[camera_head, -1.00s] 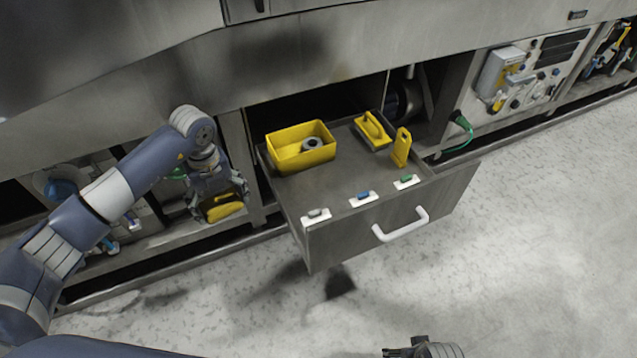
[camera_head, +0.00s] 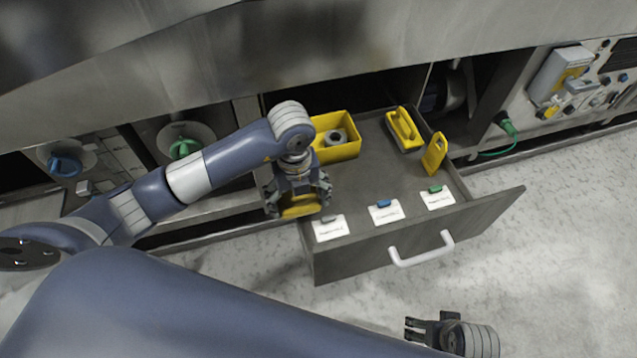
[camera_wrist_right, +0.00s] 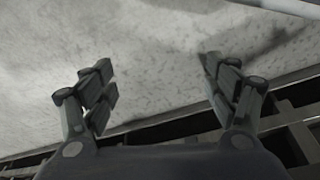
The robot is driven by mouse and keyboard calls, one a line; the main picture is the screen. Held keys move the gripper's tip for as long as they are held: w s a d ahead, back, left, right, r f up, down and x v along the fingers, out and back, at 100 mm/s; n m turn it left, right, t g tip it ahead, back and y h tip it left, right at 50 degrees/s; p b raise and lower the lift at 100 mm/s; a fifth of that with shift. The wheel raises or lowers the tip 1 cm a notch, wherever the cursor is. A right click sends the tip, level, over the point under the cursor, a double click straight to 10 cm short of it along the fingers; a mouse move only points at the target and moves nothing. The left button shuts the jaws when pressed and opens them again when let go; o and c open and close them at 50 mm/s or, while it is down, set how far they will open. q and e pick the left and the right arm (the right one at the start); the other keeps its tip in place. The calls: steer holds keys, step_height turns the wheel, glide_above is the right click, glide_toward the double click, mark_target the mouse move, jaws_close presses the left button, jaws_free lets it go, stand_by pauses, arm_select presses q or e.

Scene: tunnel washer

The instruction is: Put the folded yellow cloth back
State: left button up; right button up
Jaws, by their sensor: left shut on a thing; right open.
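My left gripper (camera_head: 298,197) is shut on the folded yellow cloth (camera_head: 299,210), which shows between its fingers. It holds the cloth at the left front corner of an open grey drawer (camera_head: 362,190), near the drawer's left wall; I cannot tell its height above the drawer. My right gripper (camera_head: 432,322) is low in front of the drawer, apart from it. In the right wrist view the right gripper (camera_wrist_right: 155,90) is open and empty over the floor.
In the drawer are a yellow bin (camera_head: 340,152) with a grey ring (camera_head: 336,137), a yellow-handled tool (camera_head: 404,128) and an upright yellow piece (camera_head: 434,153). Several labelled cards, one with a blue clip (camera_head: 384,204), lie along the front. A white handle (camera_head: 422,251) juts out. The drawer's middle is clear.

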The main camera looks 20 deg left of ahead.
arm_select(q)
steer(key=w, duration=0.2)
steer(key=w+d, duration=0.1)
steer(key=w, duration=0.2)
steer(key=w+d+b, duration=0.1)
steer(key=w, duration=0.2)
steer(key=shift+f, duration=0.4)
step_height(320, 180, down, 3)
steer(key=shift+r+b, duration=0.2)
steer(key=shift+b, duration=0.25)
steer(key=shift+f, duration=0.4)
arm_select(e)
steer(key=w+v, duration=0.1)
steer(key=v, duration=0.6)
steer(key=shift+w+r+t, duration=0.25)
steer(key=shift+r+t, duration=0.05)
steer(key=shift+r, duration=0.05)
arm_select(q)
steer(key=shift+f, duration=0.1)
arm_select(e)
steer(key=shift+r, duration=0.1)
arm_select(q)
steer(key=o, duration=1)
steer(key=shift+o, duration=0.2)
arm_select(e)
steer(key=shift+r, duration=0.1)
